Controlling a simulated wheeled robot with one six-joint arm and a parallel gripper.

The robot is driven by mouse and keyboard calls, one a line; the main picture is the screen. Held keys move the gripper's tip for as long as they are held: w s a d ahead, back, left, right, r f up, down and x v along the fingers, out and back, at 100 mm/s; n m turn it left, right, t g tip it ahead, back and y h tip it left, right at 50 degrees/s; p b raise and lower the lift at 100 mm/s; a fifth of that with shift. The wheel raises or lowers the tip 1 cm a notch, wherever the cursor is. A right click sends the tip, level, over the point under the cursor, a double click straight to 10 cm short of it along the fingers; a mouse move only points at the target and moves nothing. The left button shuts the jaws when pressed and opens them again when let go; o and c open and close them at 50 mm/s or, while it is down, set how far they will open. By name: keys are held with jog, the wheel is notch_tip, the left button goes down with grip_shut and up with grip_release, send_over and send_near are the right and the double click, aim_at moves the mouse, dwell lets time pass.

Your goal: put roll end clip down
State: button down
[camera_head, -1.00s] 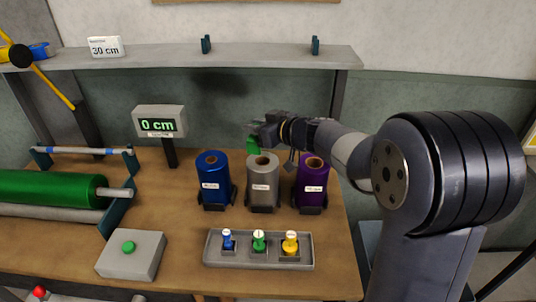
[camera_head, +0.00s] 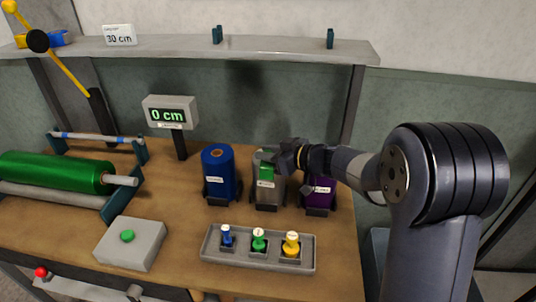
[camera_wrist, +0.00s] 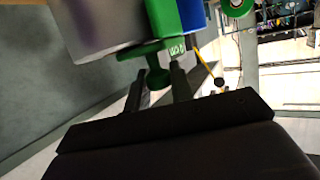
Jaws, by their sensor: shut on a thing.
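My gripper (camera_head: 281,160) is shut on a green clip (camera_head: 265,156), at the top of the silver roll (camera_head: 266,185) in the head view. In the wrist view the clip's green knob (camera_wrist: 158,80) sits between my two fingers (camera_wrist: 158,88). The wrist view also shows the silver roll (camera_wrist: 95,28) close by the clip. I cannot tell whether the clip touches the roll. My gripper and forearm partly hide the silver roll's top and the purple roll (camera_head: 319,193).
A blue roll (camera_head: 219,175) stands left of the silver one. In front is a grey tray (camera_head: 215,256) with blue, green and yellow pegs. A grey box with a green button (camera_head: 127,236), a display reading 0 cm (camera_head: 170,113) and a large green roll (camera_head: 55,172) lie left.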

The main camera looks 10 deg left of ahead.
jog(key=shift+f, duration=0.15)
jog(key=c, duration=1.2)
grip_release()
jog(key=shift+c, duration=0.2)
jog(key=shift+s+d+r, duration=0.15)
jog(key=shift+d+r, duration=0.1)
jog(key=shift+d, duration=0.1)
jog(key=v, duration=1.1)
jog(key=shift+s+d+r, duration=0.1)
jog(key=shift+r, duration=0.05)
